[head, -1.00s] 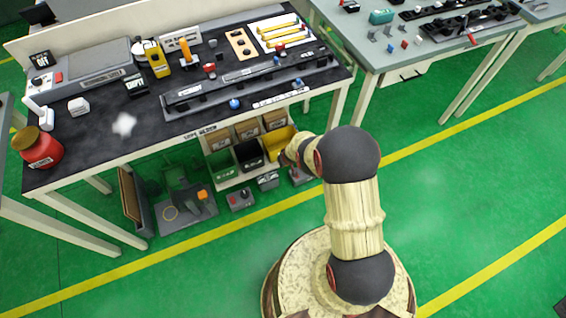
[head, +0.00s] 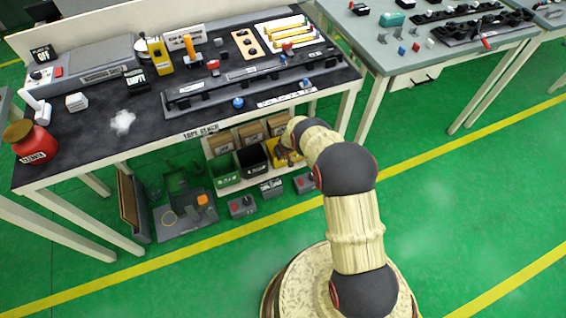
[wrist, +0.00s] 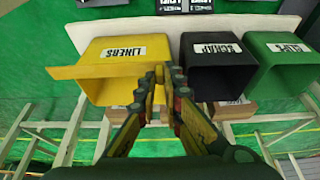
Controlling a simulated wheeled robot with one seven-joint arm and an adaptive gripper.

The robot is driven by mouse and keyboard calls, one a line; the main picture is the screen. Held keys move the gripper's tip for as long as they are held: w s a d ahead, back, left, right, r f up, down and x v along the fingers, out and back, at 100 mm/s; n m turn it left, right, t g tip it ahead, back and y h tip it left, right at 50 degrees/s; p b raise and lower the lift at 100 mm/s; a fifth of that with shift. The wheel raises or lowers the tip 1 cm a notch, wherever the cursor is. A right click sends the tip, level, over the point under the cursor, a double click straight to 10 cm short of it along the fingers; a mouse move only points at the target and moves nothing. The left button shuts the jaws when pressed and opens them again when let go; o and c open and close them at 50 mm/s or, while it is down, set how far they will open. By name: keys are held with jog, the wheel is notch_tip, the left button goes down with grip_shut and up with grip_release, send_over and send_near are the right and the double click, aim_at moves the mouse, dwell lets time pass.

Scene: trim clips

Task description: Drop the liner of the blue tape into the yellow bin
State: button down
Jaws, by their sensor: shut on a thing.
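The yellow bin (wrist: 107,88), labelled LINERS, stands at the left of a row of bins in the wrist view. In the head view the yellow bin (head: 274,148) is on the low shelf under the dark workbench, partly behind my arm. My gripper (wrist: 160,72) is shut at the bin's mouth. A thin yellow strip, which looks like the liner (wrist: 82,70), runs left from the fingertips across the bin opening. My gripper (head: 291,157) is small and partly hidden in the head view. I cannot pick out the blue tape.
A black bin (wrist: 215,82) and a green bin (wrist: 280,72) stand beside the yellow one. The workbench's front edge (head: 150,143) and legs are close by. The green floor to the right is open.

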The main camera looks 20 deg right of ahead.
jog(key=w+f+b, duration=0.4)
jog(key=w, duration=0.6)
jog(key=shift+w, duration=0.4)
jog(key=c, duration=1.8)
grip_release()
jog(key=shift+c, duration=0.2)
jog(key=s+r, duration=0.2)
jog(key=s, duration=0.5)
jog(key=s+r, duration=0.2)
jog(key=s, duration=0.5)
jog(key=shift+r, duration=0.3)
